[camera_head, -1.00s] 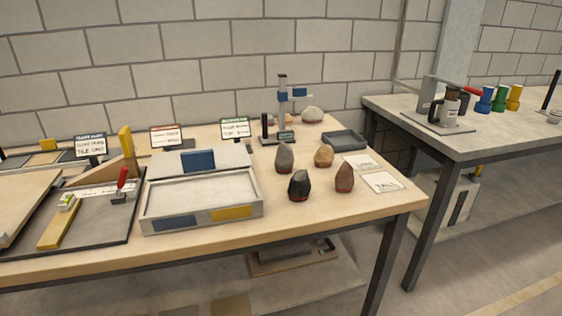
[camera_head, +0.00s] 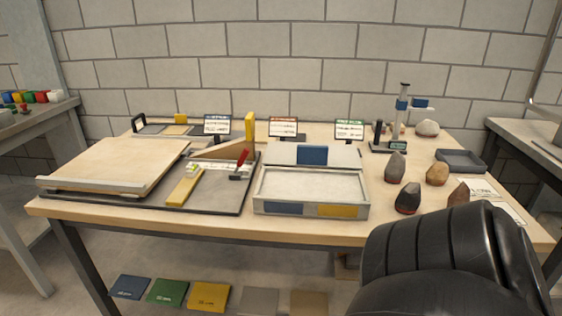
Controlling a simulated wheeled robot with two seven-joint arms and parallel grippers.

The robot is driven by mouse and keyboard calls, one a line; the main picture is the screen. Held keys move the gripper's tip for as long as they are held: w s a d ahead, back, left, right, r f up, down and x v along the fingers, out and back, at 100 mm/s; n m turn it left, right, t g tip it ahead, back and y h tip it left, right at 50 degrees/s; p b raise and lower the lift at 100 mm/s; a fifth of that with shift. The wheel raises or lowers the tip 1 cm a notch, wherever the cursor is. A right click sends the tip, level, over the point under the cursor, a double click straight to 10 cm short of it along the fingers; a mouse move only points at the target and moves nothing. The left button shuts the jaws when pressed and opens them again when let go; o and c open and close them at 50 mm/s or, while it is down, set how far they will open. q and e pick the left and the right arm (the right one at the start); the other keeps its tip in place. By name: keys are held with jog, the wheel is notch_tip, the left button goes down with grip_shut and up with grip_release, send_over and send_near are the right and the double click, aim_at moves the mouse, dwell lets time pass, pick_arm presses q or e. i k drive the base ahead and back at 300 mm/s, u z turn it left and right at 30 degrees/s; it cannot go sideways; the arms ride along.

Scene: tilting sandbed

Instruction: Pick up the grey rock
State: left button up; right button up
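The grey rock (camera_head: 396,167) stands upright on the wooden table (camera_head: 330,232), to the right of the sand tray (camera_head: 262,207). It is narrow at the top and nothing holds it. A dark rock (camera_head: 407,198) with a reddish base stands just in front of it. A tan rock (camera_head: 437,172) is to its right, and a brown rock (camera_head: 458,194) stands further right and nearer. Neither of my grippers shows; only a black part of my own arm fills the lower right.
A dark shallow tray (camera_head: 461,161) and a pale rock (camera_head: 427,128) lie behind the rocks. A stand with a blue clamp (camera_head: 402,104) rises at the back. White cards (camera_head: 487,192) lie at the right. A tilting board (camera_head: 120,164) covers the table's left.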

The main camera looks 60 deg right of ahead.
aim_at(395, 170)
jog(key=u, duration=1.4)
jog(key=k, duration=2.3)
jog(key=z, duration=1.85)
